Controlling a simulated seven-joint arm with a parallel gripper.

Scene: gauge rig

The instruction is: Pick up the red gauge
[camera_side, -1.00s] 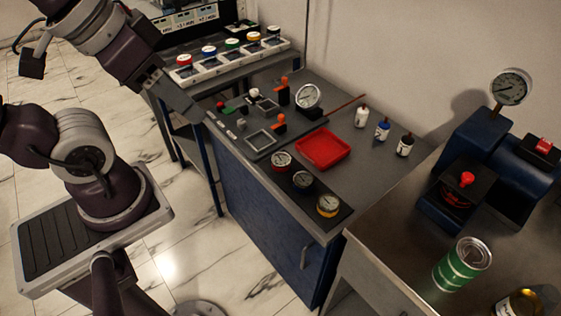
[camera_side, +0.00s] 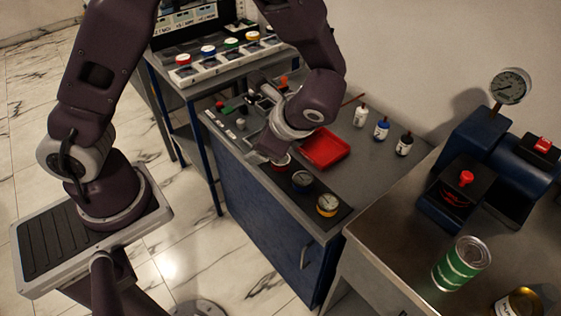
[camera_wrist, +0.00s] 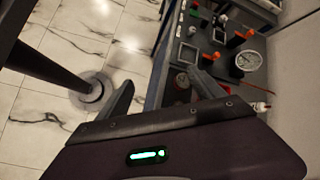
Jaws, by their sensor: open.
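The red gauge (camera_side: 281,165) stands on a dark mat at the near edge of the workbench in the side view, the upper one of a row of three gauges. My gripper (camera_side: 264,155) is just above and beside it and covers part of it. In the wrist view my gripper (camera_wrist: 163,92) has its two fingers spread with nothing between them. A small dark round shape by the right finger in that view may be the red gauge, but I cannot tell.
The blue gauge (camera_side: 302,181) and the yellow gauge (camera_side: 327,205) sit beside it in the row. A red tray (camera_side: 325,149) lies just behind. Small bottles (camera_side: 382,129) stand at the back. A white dial gauge (camera_wrist: 248,61) and red-handled clamps show in the wrist view.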

